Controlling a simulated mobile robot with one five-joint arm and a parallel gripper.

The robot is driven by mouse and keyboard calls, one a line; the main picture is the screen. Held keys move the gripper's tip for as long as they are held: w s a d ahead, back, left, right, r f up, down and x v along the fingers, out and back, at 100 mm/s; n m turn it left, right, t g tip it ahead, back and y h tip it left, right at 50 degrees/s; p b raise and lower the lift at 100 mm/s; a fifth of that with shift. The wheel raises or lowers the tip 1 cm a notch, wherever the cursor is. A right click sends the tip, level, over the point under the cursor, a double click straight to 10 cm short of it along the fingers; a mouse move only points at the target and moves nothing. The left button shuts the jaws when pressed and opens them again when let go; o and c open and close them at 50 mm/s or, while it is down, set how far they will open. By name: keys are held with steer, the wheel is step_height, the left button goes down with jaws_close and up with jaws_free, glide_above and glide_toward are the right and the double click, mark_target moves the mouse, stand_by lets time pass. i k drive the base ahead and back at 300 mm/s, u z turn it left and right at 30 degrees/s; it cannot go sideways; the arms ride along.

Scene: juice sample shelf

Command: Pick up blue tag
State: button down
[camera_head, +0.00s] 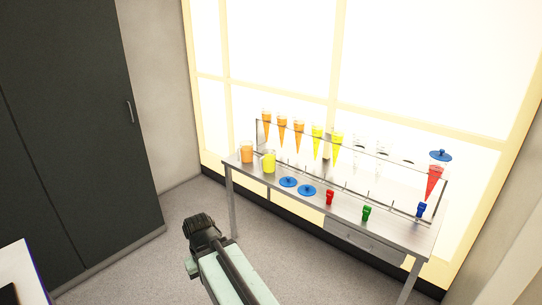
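A small blue tag (421,209) stands near the right end of the metal table (345,212), below a cone of red juice (433,182). A similar red tag (329,197) and green tag (366,212) stand along the table's front edge. My gripper (200,226) is the dark end of my pale green arm, low and left of the table, over the floor. It is well apart from the blue tag. Its fingers are too dark and small to tell if they are open or shut. Nothing is visible in it.
A clear rack (378,152) on the table holds orange, yellow and empty cones. A dark cabinet (75,130) is at far left. Grey floor (160,255) is clear before the table.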

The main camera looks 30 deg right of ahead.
mark_target(422, 206)
steer(key=z, duration=2.2)
